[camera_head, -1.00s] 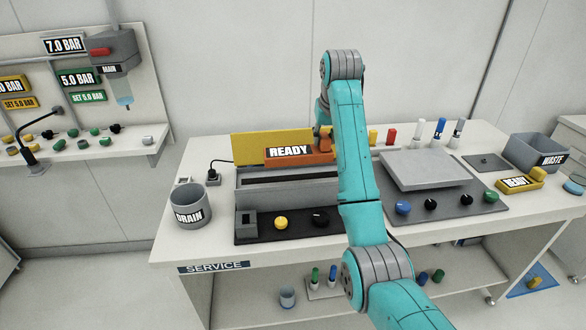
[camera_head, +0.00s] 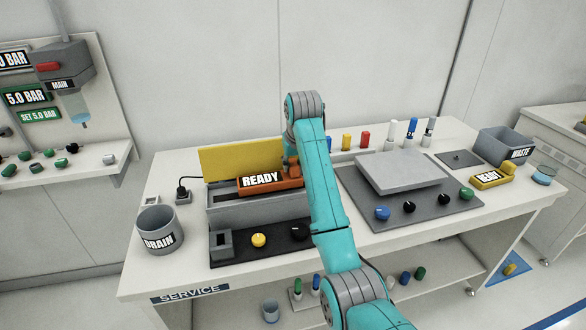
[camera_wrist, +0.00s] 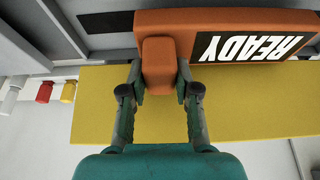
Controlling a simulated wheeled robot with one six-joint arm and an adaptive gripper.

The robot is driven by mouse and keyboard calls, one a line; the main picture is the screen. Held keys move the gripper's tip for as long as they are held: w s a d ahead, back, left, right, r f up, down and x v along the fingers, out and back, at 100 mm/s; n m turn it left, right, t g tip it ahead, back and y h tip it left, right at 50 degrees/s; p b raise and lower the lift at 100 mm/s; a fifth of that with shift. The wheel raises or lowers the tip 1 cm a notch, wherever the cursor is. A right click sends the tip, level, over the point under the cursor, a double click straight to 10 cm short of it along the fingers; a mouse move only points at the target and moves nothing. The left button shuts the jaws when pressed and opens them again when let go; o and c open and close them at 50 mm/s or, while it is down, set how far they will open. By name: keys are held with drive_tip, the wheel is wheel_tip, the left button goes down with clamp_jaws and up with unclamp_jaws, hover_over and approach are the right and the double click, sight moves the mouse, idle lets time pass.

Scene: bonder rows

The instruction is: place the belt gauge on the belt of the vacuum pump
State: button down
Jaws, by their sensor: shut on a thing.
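The belt gauge is an orange block with a READY display (camera_head: 256,184) and an orange grip that also shows in the wrist view (camera_wrist: 157,62). My gripper (camera_wrist: 160,82) is shut on that grip; in the head view my arm mostly hides it. The vacuum pump (camera_head: 262,208) is a long grey housing with its yellow lid (camera_head: 240,158) raised at the back. Its dark belt (camera_head: 222,194) shows left of the gauge. The gauge lies level along the belt opening and covers most of it. I cannot tell whether it touches the belt.
A dark panel with a yellow knob (camera_head: 259,240) and a black knob lies before the pump. The DRAIN bin (camera_head: 157,222) stands left. A grey plate (camera_head: 400,172), several knobs, a yellow READY device (camera_head: 492,180) and the WASTE bin (camera_head: 505,145) are right.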

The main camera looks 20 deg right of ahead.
drive_tip(key=shift+f, duration=0.8)
drive_tip(key=c, duration=0.8)
unclamp_jaws()
drive_tip(key=shift+c, duration=0.2)
